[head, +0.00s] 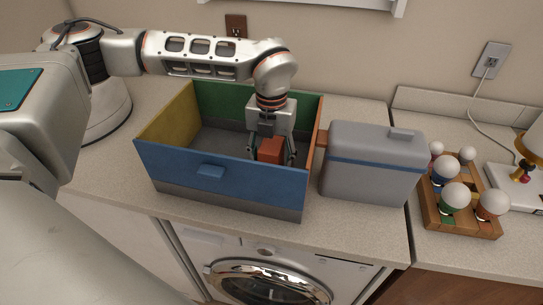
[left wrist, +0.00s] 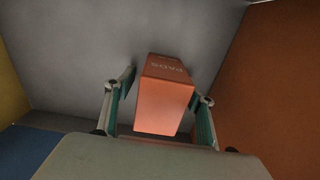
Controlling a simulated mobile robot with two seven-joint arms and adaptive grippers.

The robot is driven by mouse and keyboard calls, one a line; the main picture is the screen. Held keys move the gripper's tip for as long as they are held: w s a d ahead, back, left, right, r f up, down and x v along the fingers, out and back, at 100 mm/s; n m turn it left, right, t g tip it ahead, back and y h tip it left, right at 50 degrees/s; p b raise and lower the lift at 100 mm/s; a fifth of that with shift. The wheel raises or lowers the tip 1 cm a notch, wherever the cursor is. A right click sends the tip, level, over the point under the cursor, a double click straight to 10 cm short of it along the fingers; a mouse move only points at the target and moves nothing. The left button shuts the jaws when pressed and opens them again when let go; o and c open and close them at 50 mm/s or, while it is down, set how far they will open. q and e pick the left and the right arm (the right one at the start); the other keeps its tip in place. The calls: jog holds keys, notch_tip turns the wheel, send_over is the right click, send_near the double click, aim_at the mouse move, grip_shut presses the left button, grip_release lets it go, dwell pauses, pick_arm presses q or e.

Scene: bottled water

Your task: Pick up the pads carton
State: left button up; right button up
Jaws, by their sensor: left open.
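The pads carton (head: 270,149) is a small orange-red box inside an open box (head: 220,177) with blue, yellow, green and orange walls and a grey floor. In the left wrist view the carton (left wrist: 163,100) shows the word PADS on one face. My left gripper (head: 271,160) points down into the box near its right wall, with its fingers on either side of the carton. In the left wrist view the left gripper (left wrist: 160,105) is open, with a gap visible beside the carton. The carton's lower part is hidden in the head view by the blue front wall. My right gripper is not in view.
A grey case (head: 372,165) with a blue stripe stands just right of the box. A wooden rack (head: 461,215) with several round-topped pieces and a lamp base (head: 515,187) are further right. A washing machine (head: 265,280) is below the counter. The counter (head: 125,180) left of the box is clear.

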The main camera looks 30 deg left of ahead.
pick_arm(q)
jog(key=c, duration=1.2)
jog(key=shift+r, duration=0.1)
